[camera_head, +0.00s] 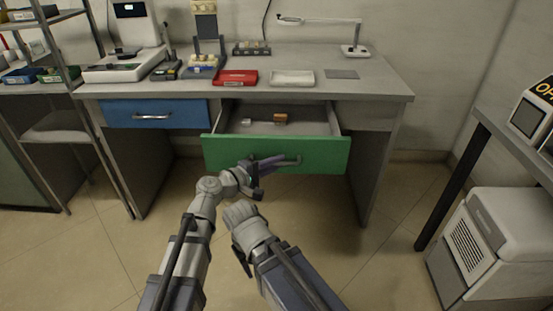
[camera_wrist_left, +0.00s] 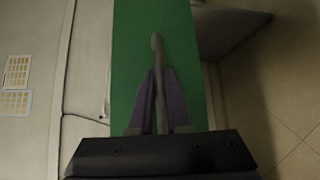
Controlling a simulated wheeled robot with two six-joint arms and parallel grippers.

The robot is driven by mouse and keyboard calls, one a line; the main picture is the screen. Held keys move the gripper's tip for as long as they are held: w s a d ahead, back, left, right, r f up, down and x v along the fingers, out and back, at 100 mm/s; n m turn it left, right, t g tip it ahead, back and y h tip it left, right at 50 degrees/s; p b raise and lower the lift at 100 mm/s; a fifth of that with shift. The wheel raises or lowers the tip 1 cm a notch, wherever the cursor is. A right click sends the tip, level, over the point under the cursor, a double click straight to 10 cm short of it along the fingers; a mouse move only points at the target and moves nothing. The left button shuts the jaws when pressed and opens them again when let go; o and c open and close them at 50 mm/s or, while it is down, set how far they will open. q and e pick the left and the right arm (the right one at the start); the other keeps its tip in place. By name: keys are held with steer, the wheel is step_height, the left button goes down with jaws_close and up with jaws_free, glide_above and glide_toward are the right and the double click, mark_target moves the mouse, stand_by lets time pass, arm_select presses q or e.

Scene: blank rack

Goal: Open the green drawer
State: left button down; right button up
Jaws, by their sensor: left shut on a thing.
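The green drawer (camera_head: 315,155) stands pulled out from the grey desk, with its inside showing. Two small things, one orange-brown (camera_head: 280,118) and one pale (camera_head: 246,121), lie in it. My left gripper (camera_head: 278,161) is at the drawer front and is shut on the drawer's bar handle (camera_head: 290,161). In the left wrist view the handle (camera_wrist_left: 157,60) runs between the two purple fingers (camera_wrist_left: 160,95), against the green front (camera_wrist_left: 125,50). My right arm (camera_head: 275,255) is low in the head view, below the drawer; its fingers cannot be made out.
A shut blue drawer (camera_head: 155,114) is to the left. On the desk top (camera_head: 375,88) are a red tray (camera_head: 236,77), a white tray (camera_head: 292,78), a lamp (camera_head: 355,50) and a scale (camera_head: 125,70). A white machine (camera_head: 500,245) stands at right. The floor before the desk is clear.

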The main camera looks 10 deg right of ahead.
arm_select(q)
steer(key=shift+s+a, duration=0.15)
steer(key=shift+s, duration=0.3)
arm_select(e)
steer(key=shift+s+a, duration=0.15)
steer(key=shift+s, duration=0.25)
arm_select(q)
steer(key=c, duration=1.2)
jaws_free()
steer(key=shift+o, duration=0.2)
steer(key=shift+r, duration=0.1)
arm_select(e)
steer(key=shift+r, duration=0.1)
